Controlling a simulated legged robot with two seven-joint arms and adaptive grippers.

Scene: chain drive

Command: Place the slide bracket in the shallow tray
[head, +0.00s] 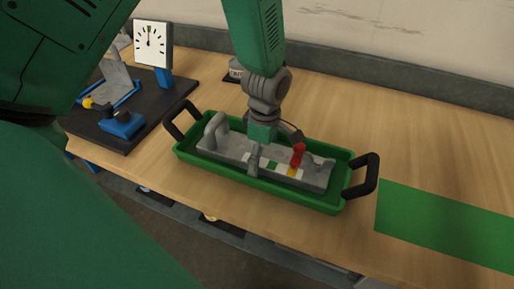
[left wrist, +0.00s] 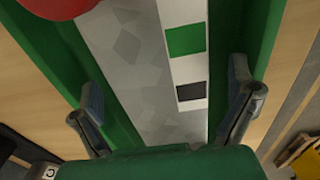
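The slide bracket (head: 228,144) is a long grey piece with an upright lug at its left end, a red knob and a strip of white, green and dark patches. It lies inside the shallow green tray (head: 328,207), which has a black handle at each end. My left gripper (head: 275,148) is over the middle of the bracket, pointing down. In the left wrist view its fingers are spread on either side of the bracket (left wrist: 135,60), with green tray showing in the gaps. Whether the bracket rests flat on the tray floor is hidden. My right gripper is not in view.
A black base (head: 165,112) at the left carries a dial gauge (head: 152,44) and a blue fixture (head: 122,125). A flat green area (head: 450,225) lies right of the tray. A small dark item (head: 235,71) stands behind the tray. The table at the back right is clear.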

